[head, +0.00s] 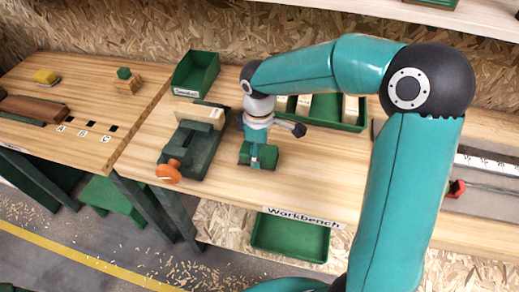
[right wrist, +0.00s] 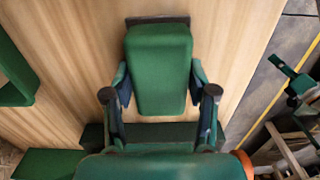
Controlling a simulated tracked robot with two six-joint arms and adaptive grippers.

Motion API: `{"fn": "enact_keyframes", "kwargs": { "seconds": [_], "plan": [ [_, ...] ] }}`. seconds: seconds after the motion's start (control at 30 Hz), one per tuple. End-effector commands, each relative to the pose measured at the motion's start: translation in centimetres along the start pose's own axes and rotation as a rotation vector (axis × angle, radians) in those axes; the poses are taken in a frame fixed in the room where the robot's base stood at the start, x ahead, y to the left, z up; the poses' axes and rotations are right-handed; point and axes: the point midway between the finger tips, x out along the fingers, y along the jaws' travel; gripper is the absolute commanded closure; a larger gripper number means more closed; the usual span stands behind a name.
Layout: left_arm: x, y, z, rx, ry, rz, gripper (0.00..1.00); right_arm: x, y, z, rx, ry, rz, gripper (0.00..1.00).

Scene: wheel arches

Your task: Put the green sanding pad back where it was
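The green sanding pad (head: 258,157) is at the workbench (head: 310,180), just right of the vise. In the right wrist view the pad (right wrist: 160,70) fills the space between the fingers, with a dark edge at its far end. My right gripper (head: 257,147) points down over it. Its fingers (right wrist: 160,88) lie along both long sides of the pad and appear to touch it. The underside is hidden, so I cannot tell whether the pad rests on the wood. My left gripper is not in view.
A dark green vise (head: 196,146) with an orange knob (head: 169,171) stands left of the pad. A green bin (head: 196,73) and a divided green tray (head: 347,121) stand behind. The left table (head: 80,105) holds a yellow item (head: 46,77). Bare wood lies in front.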

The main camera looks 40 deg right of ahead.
Motion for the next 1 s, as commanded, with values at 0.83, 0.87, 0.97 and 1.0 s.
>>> {"fn": "enact_keyframes", "kwargs": {
  "seconds": [0.83,0.87,0.97,1.0],
  "plan": [
    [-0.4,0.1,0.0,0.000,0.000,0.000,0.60,-5.3,0.1,-0.1,-0.001,0.004,0.003,0.20],
    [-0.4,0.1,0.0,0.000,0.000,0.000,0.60,-6.0,0.1,-0.1,-0.001,0.004,0.004,0.20],
    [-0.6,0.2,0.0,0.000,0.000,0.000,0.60,-8.1,0.1,-0.1,-0.002,0.003,0.003,0.20],
    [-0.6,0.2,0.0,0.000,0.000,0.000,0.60,-8.8,0.1,-0.2,-0.002,0.004,0.003,0.20]
  ]
}}
